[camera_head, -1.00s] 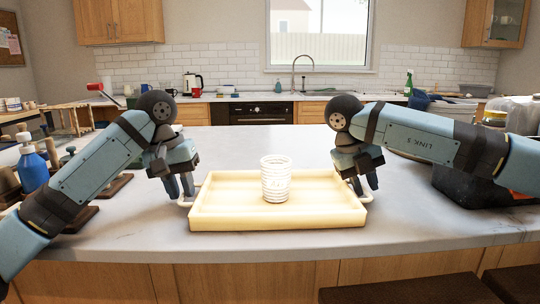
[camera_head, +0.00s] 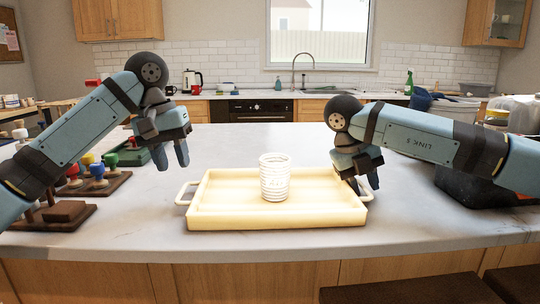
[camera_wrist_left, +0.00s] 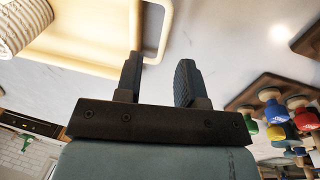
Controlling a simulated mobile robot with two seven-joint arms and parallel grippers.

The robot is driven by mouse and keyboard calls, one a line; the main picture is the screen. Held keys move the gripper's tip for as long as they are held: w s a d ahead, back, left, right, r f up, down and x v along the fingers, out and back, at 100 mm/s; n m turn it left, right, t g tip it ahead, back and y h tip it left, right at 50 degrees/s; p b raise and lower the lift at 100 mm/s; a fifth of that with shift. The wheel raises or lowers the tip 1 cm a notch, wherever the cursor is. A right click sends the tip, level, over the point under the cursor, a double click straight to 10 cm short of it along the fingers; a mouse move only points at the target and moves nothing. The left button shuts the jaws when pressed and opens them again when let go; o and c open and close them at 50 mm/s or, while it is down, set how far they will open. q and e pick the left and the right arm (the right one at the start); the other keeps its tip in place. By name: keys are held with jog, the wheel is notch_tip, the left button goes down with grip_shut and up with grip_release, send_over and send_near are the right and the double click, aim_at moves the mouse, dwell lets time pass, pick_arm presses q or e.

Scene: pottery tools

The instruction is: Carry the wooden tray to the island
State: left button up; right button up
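The pale wooden tray (camera_head: 230,222) rests on the light stone counter in the head view. My left gripper (camera_head: 171,156) is open and empty, raised behind and left of the tray's left handle (camera_head: 186,194). In the left wrist view, the left gripper's two fingers (camera_wrist_left: 158,82) are apart, close to the tray's handle (camera_wrist_left: 165,30) in the picture, with nothing between them. My right gripper (camera_head: 362,184) is down at the tray's right end by its handle; its fingers look apart, and they partly hide the handle.
Wooden stands with coloured knobbed tools (camera_head: 97,172) are on the counter at left. A dark container (camera_head: 465,182) is at right, partly behind my right arm. The counter (camera_head: 250,140) behind the tray is clear. Dark seats (camera_head: 420,290) show at the front edge.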

jog(key=shift+a, duration=0.1)
jog(key=shift+r, duration=0.15)
pick_arm(q)
jog(key=shift+a+r, duration=0.2)
jog(key=shift+r, duration=0.75)
pick_arm(e)
jog(key=v, duration=1.1)
jog(key=shift+r, duration=0.3)
jog(key=shift+a, duration=0.15)
